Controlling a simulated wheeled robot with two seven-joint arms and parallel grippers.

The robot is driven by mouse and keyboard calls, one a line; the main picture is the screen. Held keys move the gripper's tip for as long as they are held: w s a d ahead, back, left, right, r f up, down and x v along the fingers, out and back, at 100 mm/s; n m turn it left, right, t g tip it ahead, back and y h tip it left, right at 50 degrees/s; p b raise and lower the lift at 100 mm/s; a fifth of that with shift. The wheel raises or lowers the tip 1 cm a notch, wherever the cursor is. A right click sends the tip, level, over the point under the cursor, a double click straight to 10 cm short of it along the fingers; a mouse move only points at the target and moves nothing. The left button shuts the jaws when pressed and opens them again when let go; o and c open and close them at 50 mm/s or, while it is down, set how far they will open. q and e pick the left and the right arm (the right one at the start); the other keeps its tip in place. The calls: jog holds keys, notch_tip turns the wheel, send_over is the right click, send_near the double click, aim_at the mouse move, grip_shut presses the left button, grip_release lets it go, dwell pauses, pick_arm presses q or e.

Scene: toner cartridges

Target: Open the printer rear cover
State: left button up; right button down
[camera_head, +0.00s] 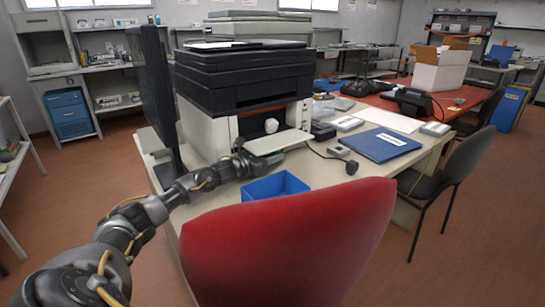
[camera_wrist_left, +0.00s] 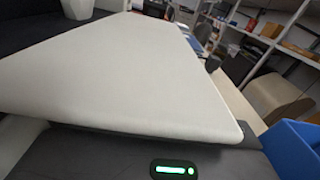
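The printer (camera_head: 245,85) stands on the desk, with a black upper part and pale lower body. Its pale cover (camera_head: 278,143) is folded down and juts out about level from an opening in the side facing me. In the left wrist view the cover (camera_wrist_left: 130,75) is a broad pale plate across the picture. My left gripper (camera_head: 247,163) is at the cover's left end, low and close beneath it. The cover hides its fingers, so I cannot tell if they touch it or are open. My right gripper is not in view.
A white round part (camera_head: 271,126) shows inside the printer opening. A blue bin (camera_head: 274,186) is just below the cover, and a blue binder (camera_head: 381,145) lies to the right. A black monitor (camera_head: 154,90) stands left. A red chair back (camera_head: 290,245) fills the front.

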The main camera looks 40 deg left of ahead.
pick_arm(q)
grip_shut()
